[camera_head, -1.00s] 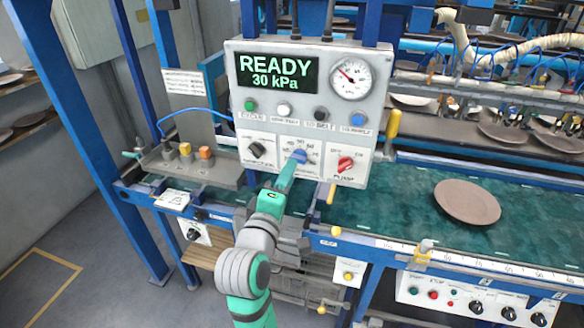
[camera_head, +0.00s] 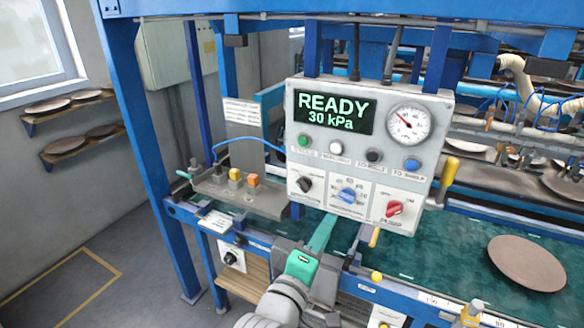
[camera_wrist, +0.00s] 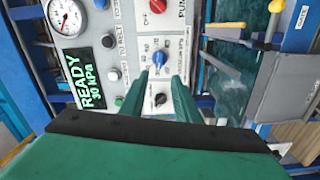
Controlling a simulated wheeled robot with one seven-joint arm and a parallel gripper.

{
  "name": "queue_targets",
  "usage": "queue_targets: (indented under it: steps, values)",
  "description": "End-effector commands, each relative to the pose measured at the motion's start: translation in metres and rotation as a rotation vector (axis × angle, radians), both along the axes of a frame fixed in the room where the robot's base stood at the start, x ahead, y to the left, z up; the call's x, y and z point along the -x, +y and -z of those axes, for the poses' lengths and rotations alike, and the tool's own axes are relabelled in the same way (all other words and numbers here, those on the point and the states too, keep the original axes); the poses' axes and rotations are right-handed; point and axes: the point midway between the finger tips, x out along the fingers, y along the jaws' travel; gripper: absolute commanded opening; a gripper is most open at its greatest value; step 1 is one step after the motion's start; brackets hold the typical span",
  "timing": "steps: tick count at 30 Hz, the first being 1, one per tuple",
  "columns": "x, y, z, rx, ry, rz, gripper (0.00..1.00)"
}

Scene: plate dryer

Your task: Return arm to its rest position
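My gripper (camera_head: 326,222) is teal and sits in front of the control panel (camera_head: 300,232), its tips below the blue knob (camera_head: 347,195) in the head view. In the wrist view my gripper (camera_wrist: 160,77) shows two teal fingers with a gap between them and nothing held. The blue knob also shows in the wrist view (camera_wrist: 160,58), just beyond the fingertips and apart from them. The black knob (camera_wrist: 160,99) shows between the fingers. The panel screen (camera_head: 333,113) reads READY, 30 kPa. A red knob (camera_head: 394,208) is at the panel's right.
A green belt (camera_head: 450,245) runs below the panel, with a brown plate (camera_head: 526,263) on it at the right. A yellow-tipped lever (camera_head: 447,173) stands at the panel's right edge. A blue frame post (camera_head: 150,150) stands at the left. Floor at the lower left is clear.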

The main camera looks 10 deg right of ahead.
Motion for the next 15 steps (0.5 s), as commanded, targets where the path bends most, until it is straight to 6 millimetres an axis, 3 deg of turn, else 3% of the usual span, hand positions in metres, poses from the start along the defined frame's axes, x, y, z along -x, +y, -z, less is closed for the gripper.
queue_targets:
  steps: [5,15]
  values:
    - [0.001,0.009,0.028,-0.032,0.001,-0.041,0.29]
    - [0.024,0.049,0.131,-0.216,-0.028,-0.206,0.29]
